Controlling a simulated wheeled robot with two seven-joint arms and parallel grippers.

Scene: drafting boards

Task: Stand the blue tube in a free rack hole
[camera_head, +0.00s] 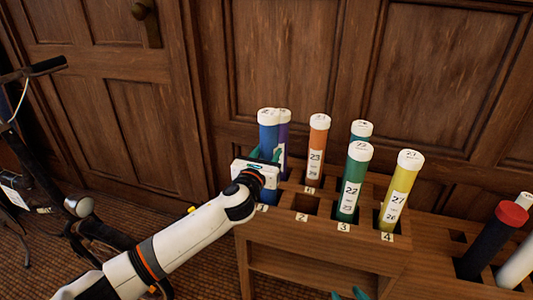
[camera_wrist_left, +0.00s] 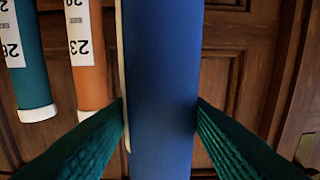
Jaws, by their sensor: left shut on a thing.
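The blue tube (camera_head: 268,138) has a white cap and stands roughly upright at the left end of the wooden rack (camera_head: 330,246). My left gripper (camera_head: 262,163) is shut on it; in the left wrist view the blue tube (camera_wrist_left: 163,90) lies between both green fingers. The front hole by label 2 (camera_head: 305,204) is empty. My right gripper (camera_head: 348,294) shows only its two teal fingertips at the bottom edge, apart with nothing seen between them.
A purple tube (camera_head: 285,130) is close behind the blue one. Orange (camera_head: 317,148), teal (camera_head: 361,130), green (camera_head: 353,184) and yellow (camera_head: 402,187) tubes stand in the rack. A red-capped dark tube (camera_head: 490,245) stands at the right. Wooden panelling is behind.

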